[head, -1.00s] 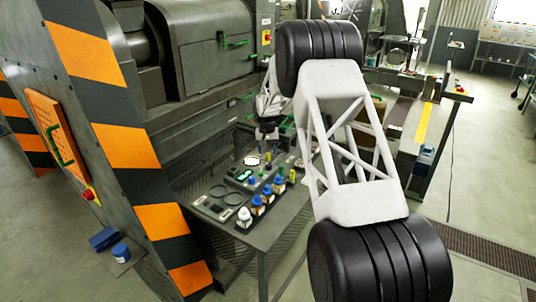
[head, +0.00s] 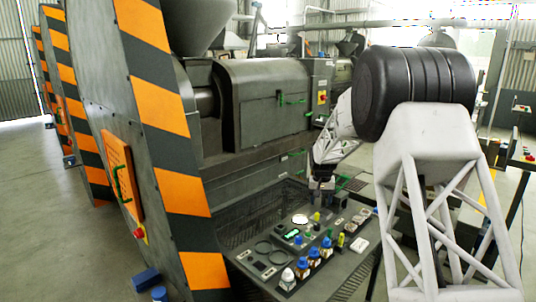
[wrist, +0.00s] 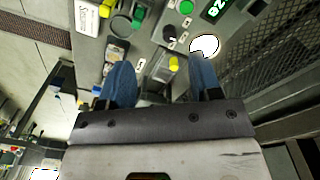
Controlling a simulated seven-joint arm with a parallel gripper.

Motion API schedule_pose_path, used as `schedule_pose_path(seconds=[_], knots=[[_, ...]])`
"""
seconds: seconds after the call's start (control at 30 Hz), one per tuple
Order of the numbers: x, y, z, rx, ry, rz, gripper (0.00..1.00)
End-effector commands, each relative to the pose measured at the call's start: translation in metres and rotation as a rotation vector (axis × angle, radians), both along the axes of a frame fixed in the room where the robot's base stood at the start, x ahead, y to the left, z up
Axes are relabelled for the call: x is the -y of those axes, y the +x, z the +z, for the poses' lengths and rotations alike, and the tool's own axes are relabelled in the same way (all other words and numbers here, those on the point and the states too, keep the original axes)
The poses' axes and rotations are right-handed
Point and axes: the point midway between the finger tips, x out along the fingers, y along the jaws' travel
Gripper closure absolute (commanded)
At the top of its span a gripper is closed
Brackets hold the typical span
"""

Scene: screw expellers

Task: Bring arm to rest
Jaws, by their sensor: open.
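My gripper (head: 321,190) hangs above the back part of the control table (head: 345,284) in the head view. In the wrist view my gripper (wrist: 162,78) shows two blue fingers spread apart with nothing between them. Beyond the fingertips lie a yellow knob (wrist: 174,63), a bright white disc (wrist: 205,45) and a green digital display (wrist: 216,9). The fingers appear apart from these things.
A striped orange and black panel (head: 152,62) rises at the left. Open floor (head: 40,200) lies at the far left.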

Motion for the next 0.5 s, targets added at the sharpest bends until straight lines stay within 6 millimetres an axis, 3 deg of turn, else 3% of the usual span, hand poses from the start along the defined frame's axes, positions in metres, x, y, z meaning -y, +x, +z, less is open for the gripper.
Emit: schedule_pose_path(seconds=[0.1,0.5], knots=[[-0.002,-0.026,0.026,0.011,0.001,0.006,0.42],[-0.007,-0.115,0.095,0.043,0.004,0.032,0.42]])
